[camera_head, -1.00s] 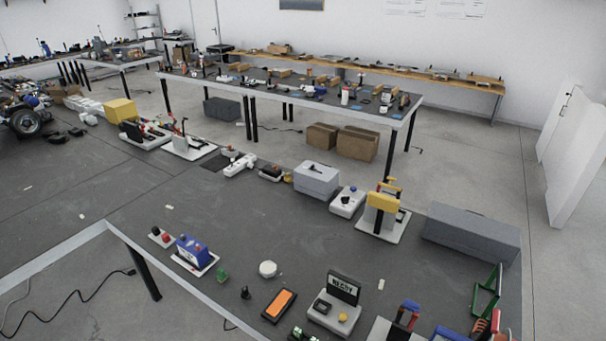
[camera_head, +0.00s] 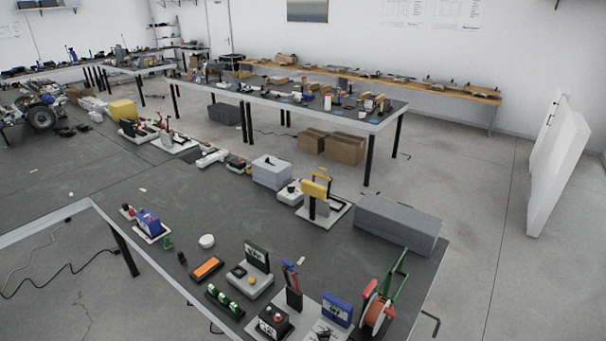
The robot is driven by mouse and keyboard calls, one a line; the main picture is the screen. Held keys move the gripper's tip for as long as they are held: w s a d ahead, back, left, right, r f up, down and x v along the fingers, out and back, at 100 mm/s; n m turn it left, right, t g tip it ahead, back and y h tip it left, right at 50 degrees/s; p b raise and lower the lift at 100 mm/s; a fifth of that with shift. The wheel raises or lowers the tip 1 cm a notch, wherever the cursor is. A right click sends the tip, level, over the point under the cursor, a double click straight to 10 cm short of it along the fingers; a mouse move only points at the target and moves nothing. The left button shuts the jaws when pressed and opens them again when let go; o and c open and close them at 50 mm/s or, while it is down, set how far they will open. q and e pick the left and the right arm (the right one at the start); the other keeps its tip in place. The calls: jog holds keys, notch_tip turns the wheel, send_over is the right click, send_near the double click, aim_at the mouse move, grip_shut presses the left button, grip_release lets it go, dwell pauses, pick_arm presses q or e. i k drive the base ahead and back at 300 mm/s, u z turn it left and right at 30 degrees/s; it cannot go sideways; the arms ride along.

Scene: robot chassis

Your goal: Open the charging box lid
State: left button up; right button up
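Neither of my grippers is in view. I cannot tell for sure which item is the charging box. A grey device with a raised dark panel (camera_head: 257,256) stands near the table's front edge, with a yellow button on its base. A long grey box (camera_head: 398,224) lies at the table's right end, also with no visible opening.
The dark table (camera_head: 120,215) holds an orange-black case (camera_head: 207,268), a blue device (camera_head: 149,223), a yellow-topped stand (camera_head: 317,192), a cable reel (camera_head: 378,310) and several other devices. A white door (camera_head: 557,165) stands at the right. Floor between the tables is mostly open.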

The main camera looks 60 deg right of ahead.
aim_at(276, 172)
jog(key=k, duration=1.1)
jog(key=z, duration=3.3)
jog(key=i, duration=4.65)
jog(key=u, duration=1.3)
jog(key=i, duration=1)
jog(key=u, duration=0.25)
